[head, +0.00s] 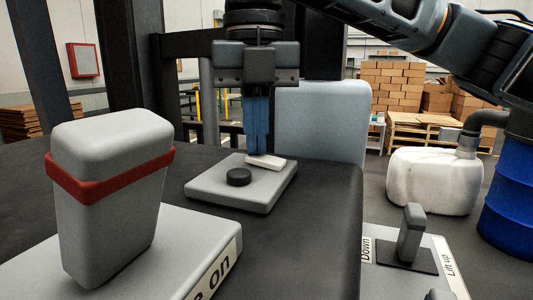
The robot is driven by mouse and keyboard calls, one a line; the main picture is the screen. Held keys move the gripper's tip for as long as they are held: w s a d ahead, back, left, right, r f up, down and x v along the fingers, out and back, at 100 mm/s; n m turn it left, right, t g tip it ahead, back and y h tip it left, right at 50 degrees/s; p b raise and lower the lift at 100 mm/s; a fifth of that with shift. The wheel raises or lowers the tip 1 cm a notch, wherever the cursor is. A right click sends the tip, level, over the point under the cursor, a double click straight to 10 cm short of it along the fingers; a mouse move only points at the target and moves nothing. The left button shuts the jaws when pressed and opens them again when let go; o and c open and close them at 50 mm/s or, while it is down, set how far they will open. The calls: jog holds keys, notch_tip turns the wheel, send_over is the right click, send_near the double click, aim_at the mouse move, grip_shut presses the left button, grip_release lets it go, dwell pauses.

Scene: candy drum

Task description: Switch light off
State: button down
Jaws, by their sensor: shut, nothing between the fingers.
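My gripper (257,152) points straight down, its two blue fingers shut together with nothing between them. The fingertips are at a small white rocker-like piece (269,163) on a low grey plate (258,200). The tips overlap the left part of this white piece in the picture and seem to touch it. A round black knob (239,177) sits on the same plate, left of the white piece. No label shows on this plate, so I cannot tell from text whether it is the light switch.
A large grey handle with a red band (110,177) stands at front left on a box lettered "e on" (215,275). A grey lever (410,232) by "Down" and "Lift up" labels is at right. Dark tabletop (305,240) is clear between them. A grey panel (325,115) rises behind.

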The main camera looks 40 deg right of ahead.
jog(key=shift+f+b, duration=1)
jog(key=shift+f, duration=0.4)
jog(key=shift+r, duration=0.3)
jog(key=shift+w+a+f, duration=0.1)
jog(key=shift+w+f, duration=0.05)
jog(key=shift+w, duration=0.2)
jog(key=shift+w+r, duration=0.15)
jog(key=shift+r, duration=0.1)
jog(key=shift+s+r+p, duration=0.25)
jog(key=shift+r+p, duration=0.15)
jog(key=shift+r, duration=0.25)
jog(key=shift+s+r+p, duration=0.2)
jog(key=shift+r+p, duration=0.2)
jog(key=shift+r, duration=0.2)
jog(key=shift+s+r+p, duration=0.2)
jog(key=shift+r+p, duration=0.65)
jog(key=shift+r, duration=0.7)
jog(key=shift+w+r, duration=0.1)
jog(key=shift+r, duration=0.1)
